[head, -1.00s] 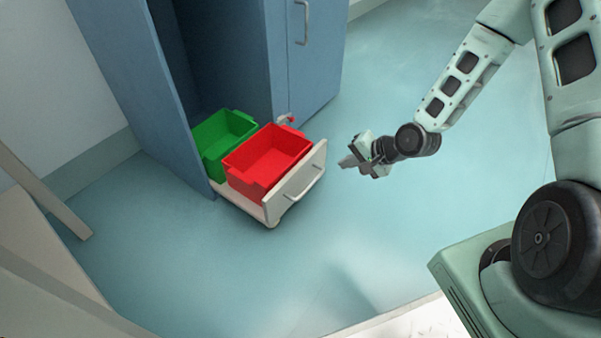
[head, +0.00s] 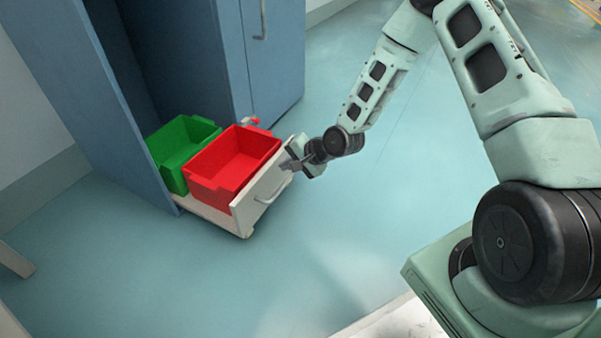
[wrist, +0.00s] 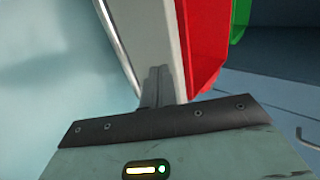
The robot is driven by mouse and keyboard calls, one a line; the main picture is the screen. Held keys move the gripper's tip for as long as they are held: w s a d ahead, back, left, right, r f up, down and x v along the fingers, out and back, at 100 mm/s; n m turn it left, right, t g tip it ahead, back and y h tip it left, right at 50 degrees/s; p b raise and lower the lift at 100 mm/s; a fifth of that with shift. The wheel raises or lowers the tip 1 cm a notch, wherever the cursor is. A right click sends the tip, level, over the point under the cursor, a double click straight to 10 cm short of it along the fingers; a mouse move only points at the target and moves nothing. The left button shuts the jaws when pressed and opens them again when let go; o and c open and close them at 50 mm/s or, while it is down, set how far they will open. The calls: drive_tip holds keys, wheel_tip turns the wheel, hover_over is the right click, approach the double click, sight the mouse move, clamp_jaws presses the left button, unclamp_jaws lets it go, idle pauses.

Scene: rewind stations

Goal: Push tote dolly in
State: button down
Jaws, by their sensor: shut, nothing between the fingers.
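The tote dolly (head: 207,212) is a low white platform with an upright front panel and a bar handle (head: 272,192). It sticks partly out of the open blue cabinet. It carries a red tote (head: 232,170) in front and a green tote (head: 181,152) behind. My gripper (head: 287,165) is shut and empty, with its fingertips at the upper right end of the front panel. In the wrist view the closed fingers (wrist: 160,85) lie over the panel (wrist: 150,40), with the red tote (wrist: 203,45) beside it. I cannot tell whether they touch it.
The blue cabinet (head: 275,60) stands behind, its left door panel (head: 90,80) open beside the dolly. A small red and grey item (head: 250,121) shows behind the red tote. The floor (head: 130,265) in front and to the left is clear.

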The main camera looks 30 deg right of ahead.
drive_tip(key=shift+w+a+b, duration=0.45)
drive_tip(key=shift+w+a, duration=0.05)
drive_tip(key=shift+w, duration=0.25)
drive_tip(key=shift+a, duration=0.1)
